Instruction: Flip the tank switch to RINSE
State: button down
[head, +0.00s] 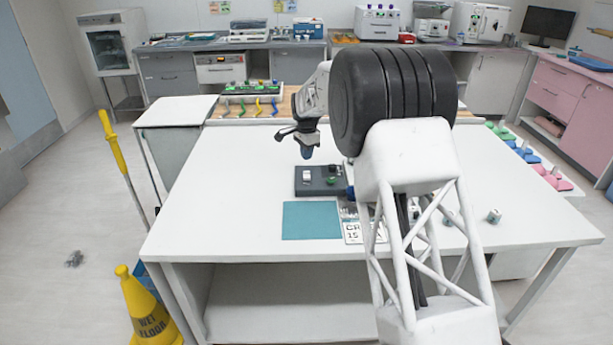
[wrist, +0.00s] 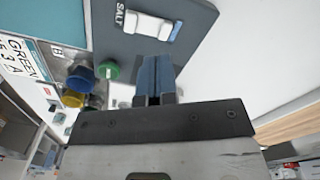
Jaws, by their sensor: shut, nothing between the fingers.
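A dark grey control box (head: 322,188) sits on the white table, with a white switch (head: 307,175) on its top. In the wrist view the box (wrist: 110,40) carries the white switch (wrist: 150,27), with the word SALT beside its left end. No RINSE label is readable, and I cannot tell for sure which way the switch is set. My gripper (head: 307,154) points down above the box. In the wrist view its blue-grey fingers (wrist: 155,65) are together and empty, close to the switch; I cannot tell whether they touch it.
A green knob (wrist: 109,70), a blue knob (wrist: 80,75) and a yellow knob (wrist: 72,98) are near the fingers. A teal mat (head: 311,220) and a printed card (head: 352,232) lie in front of the box. The table's left side (head: 220,180) is clear.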

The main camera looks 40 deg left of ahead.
jog(key=shift+r, duration=0.55)
